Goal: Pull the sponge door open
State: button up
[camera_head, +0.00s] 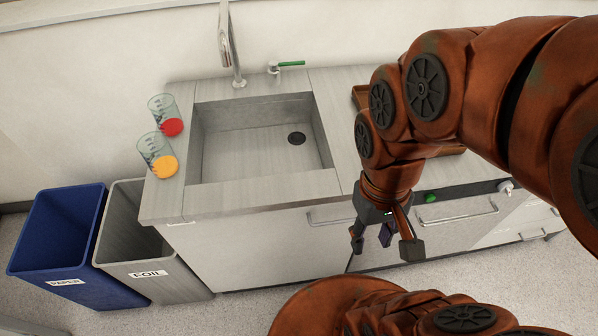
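My gripper (385,246) points down in front of the counter, right of the sink cabinet. Its dark fingers are spread apart. A small dark blue-purple piece shows between them; I cannot tell whether it is part of my gripper. A pale cabinet front (265,248) under the sink has a bar handle (326,219) at its upper right, partly hidden by my gripper. Another front to the right has a bar handle (460,217) just right of my gripper. I cannot tell which is the sponge door, and no sponge is recognisable. Both fronts look shut.
A blue paper bin (60,230) and a grey foil bin (150,245) stand left. My arm hides much of the right side.

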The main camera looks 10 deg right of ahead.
aim_at(229, 253)
jog(key=z, duration=0.5)
jog(key=k, duration=0.55)
jog(key=u, duration=0.85)
jog(key=i, duration=0.5)
jog(key=z, duration=1.55)
jog(key=k, duration=0.9)
jog(key=u, duration=1.2)
